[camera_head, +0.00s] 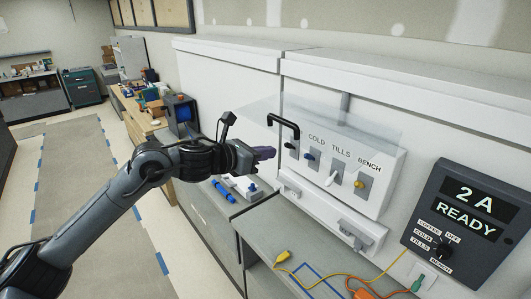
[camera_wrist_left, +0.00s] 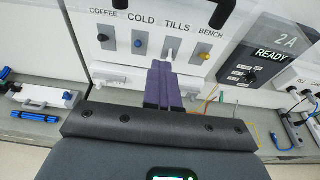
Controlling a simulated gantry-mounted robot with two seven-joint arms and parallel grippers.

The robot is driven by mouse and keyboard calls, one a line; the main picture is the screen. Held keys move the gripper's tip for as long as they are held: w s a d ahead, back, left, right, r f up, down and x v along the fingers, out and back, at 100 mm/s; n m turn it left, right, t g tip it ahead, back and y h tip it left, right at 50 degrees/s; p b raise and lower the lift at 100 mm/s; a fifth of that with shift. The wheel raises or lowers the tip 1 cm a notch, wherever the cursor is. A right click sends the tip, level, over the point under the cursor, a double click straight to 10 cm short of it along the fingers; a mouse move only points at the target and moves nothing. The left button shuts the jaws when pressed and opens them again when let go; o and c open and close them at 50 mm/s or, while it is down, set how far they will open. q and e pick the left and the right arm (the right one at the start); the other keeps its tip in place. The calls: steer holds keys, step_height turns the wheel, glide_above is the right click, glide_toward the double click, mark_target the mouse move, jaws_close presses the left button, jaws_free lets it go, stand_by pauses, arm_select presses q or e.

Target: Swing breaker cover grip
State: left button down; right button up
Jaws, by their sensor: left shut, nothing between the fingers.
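The breaker box (camera_head: 330,190) is a white wall panel with a row of switches labelled COLD, TILLS and BENCH; COFFEE also reads in the left wrist view. A clear cover (camera_head: 345,125) shows faintly at its top; its exact angle is hard to tell. The black cover grip (camera_head: 284,122) is a bent bar at the cover's left side. A black bar shows at the top edge of the left wrist view (camera_wrist_left: 222,12). My left gripper (camera_head: 265,153) has purple fingers, shut and empty, left of and below the grip, apart from it. The fingers (camera_wrist_left: 163,88) point toward the panel.
A dark display box (camera_head: 465,220) reading 2 A READY, with a dial, hangs at right. Yellow and orange leads (camera_head: 325,280) lie on the grey bench below. A white block with blue parts (camera_head: 240,187) sits under my gripper. Open floor lies left.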

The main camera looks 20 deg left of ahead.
arm_select(q)
step_height(320, 180, down, 7)
steer(key=s+b, duration=0.1)
steer(key=b, duration=0.4)
steer(key=shift+s+a+r, duration=0.15)
steer(key=shift+a+r, duration=0.05)
steer(key=shift+a, duration=0.2)
steer(key=c, duration=1.8)
jaws_free()
steer(key=shift+c, duration=0.2)
steer(key=o, duration=0.5)
